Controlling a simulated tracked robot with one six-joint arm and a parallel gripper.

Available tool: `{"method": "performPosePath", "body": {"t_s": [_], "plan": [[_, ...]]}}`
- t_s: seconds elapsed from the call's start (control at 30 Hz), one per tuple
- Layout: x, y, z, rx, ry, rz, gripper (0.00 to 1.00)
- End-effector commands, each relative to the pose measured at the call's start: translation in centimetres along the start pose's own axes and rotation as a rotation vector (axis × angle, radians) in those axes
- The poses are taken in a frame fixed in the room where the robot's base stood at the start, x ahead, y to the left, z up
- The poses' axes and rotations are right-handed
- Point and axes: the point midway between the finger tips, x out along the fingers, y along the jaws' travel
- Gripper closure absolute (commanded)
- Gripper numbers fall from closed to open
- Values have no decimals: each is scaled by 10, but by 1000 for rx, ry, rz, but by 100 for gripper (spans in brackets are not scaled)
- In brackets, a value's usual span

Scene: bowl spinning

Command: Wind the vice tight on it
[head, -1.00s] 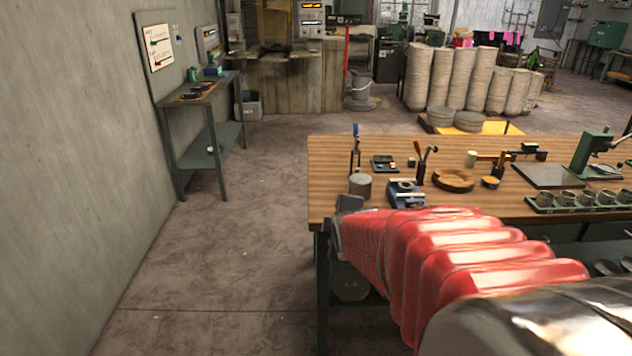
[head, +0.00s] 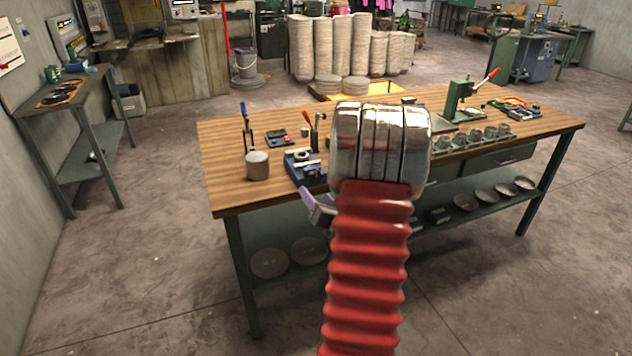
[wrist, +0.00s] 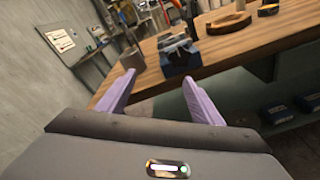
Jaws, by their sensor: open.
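The blue vice (head: 303,165) sits near the front edge of the wooden bench, left of centre, with a small grey round piece at its top. I cannot tell whether its jaws grip that piece. In the wrist view the vice (wrist: 180,55) lies just beyond my fingertips, between them and slightly right. My gripper (wrist: 159,76) is open and empty, its two lavender fingers apart. In the head view my gripper (head: 318,208) is partly hidden by my arm, just in front of the bench edge and below the vice. The vice's handle is not clear to me.
A grey cylinder (head: 257,165) stands left of the vice. A row of metal cups (head: 475,137) and a green press (head: 460,100) are to the right. The bench top (head: 222,170) is bare at left.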

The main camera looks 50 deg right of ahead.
Motion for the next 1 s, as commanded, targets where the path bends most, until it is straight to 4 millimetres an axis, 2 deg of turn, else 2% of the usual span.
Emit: {"method": "performPosePath", "body": {"t_s": [0.03, 0.1, 0.3, 0.77, 1.0], "plan": [[-4, -16, -1, -42, -20, 4, 40], [-10, -31, -1, -106, -53, 18, 40], [-22, -52, 0, -216, -112, 39, 40], [-21, -52, 1, -229, -119, 43, 40], [1, -50, 3, -230, -117, 45, 40]]}}
